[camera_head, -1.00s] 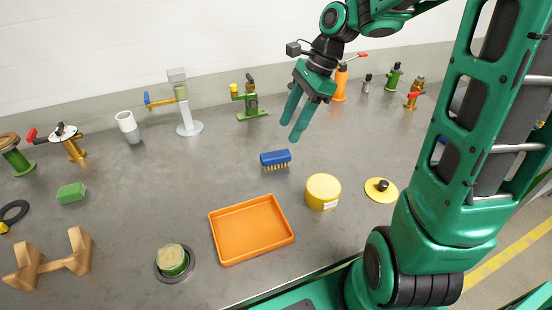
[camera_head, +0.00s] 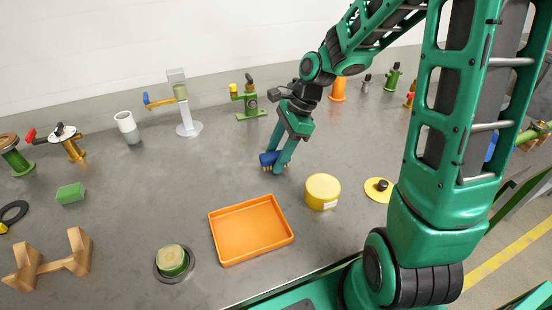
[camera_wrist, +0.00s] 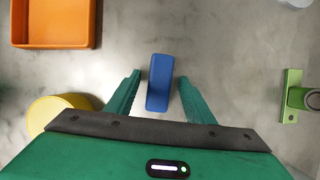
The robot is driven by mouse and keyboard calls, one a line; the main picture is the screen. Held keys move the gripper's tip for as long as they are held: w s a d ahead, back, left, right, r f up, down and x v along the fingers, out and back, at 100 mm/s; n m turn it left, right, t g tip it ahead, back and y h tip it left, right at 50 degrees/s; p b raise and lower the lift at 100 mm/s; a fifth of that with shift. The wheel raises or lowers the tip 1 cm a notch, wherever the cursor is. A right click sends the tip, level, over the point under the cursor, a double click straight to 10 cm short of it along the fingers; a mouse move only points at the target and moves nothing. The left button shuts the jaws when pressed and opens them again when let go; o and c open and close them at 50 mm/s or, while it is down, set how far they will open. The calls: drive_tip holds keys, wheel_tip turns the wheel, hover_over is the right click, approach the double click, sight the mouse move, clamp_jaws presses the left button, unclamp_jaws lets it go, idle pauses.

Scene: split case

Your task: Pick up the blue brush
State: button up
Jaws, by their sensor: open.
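The blue brush (camera_head: 267,158) lies on the grey table, bristles down, behind the orange tray. My gripper (camera_head: 278,165) is lowered at it in the head view and hides part of its right side. In the wrist view the brush's blue back (camera_wrist: 160,82) shows between the two open green fingers (camera_wrist: 158,90), with a gap to each finger. The brush extends beyond the fingertips in that view. No grip on it shows.
The orange tray (camera_head: 213,240) and yellow round tin (camera_head: 322,191) stand in front of the brush. A green valve piece (camera_head: 250,101) and grey stand (camera_head: 189,128) are behind. A green block (camera_head: 71,193) lies left. The table around the brush is clear.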

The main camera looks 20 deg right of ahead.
sight(270, 155)
drive_tip(key=shift+f, duration=0.15)
clamp_jaws()
wheel_tip(270, 155, up, 4)
drive_tip(key=shift+w+r, duration=0.1)
drive_tip(key=shift+r, duration=0.15)
drive_tip(key=s+a+r, duration=0.6)
drive_tip(key=a, duration=0.4)
drive_tip(key=shift+r, duration=0.25)
drive_tip(key=shift+s, duration=0.1)
drive_tip(key=c, duration=0.7)
unclamp_jaws()
drive_tip(key=c, duration=0.3)
